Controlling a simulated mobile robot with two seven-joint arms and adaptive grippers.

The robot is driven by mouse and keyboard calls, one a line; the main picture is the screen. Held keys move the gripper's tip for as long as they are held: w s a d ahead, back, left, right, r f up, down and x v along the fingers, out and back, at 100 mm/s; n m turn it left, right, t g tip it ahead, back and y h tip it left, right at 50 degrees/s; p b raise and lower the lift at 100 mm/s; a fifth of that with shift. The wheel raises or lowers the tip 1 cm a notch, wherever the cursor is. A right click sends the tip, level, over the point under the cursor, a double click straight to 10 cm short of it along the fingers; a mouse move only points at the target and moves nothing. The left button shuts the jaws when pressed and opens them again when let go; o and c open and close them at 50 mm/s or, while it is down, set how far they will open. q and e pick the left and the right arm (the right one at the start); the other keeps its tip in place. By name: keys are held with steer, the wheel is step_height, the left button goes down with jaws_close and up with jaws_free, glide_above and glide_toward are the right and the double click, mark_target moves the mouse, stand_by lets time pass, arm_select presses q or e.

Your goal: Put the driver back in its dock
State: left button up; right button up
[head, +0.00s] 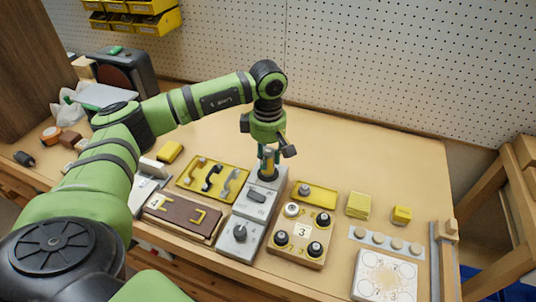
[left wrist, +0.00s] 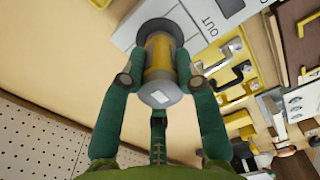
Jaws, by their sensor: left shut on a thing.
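The driver (head: 267,165) is a short upright yellow cylinder with grey ends. In the left wrist view the driver (left wrist: 160,62) stands between the two green fingers, its grey top towards the camera. My left gripper (head: 269,157) is shut on it, with a fingertip on each side in the left wrist view (left wrist: 158,80). The driver's lower end is at a dark round collar, apparently the dock (head: 268,175), at the back of a grey panel (head: 264,186). I cannot tell whether it is fully seated. My right gripper is out of view.
A yellow tray with handles (head: 212,181) and a brown board (head: 182,216) lie left of the panel. A knob board (head: 302,232) and yellow blocks (head: 359,205) are to the right. The bench behind the panel is clear up to the pegboard (head: 400,70).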

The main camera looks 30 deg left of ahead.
arm_select(q)
steer(key=shift+f+b, duration=0.75)
steer(key=shift+f, duration=0.05)
stand_by(0.6)
steer(key=o, duration=1.2)
steer(key=shift+c, duration=0.2)
steer(key=shift+o, duration=0.4)
steer(key=shift+o, duration=0.8)
steer(key=shift+r+p, duration=2.2)
steer(key=shift+r, duration=1.35)
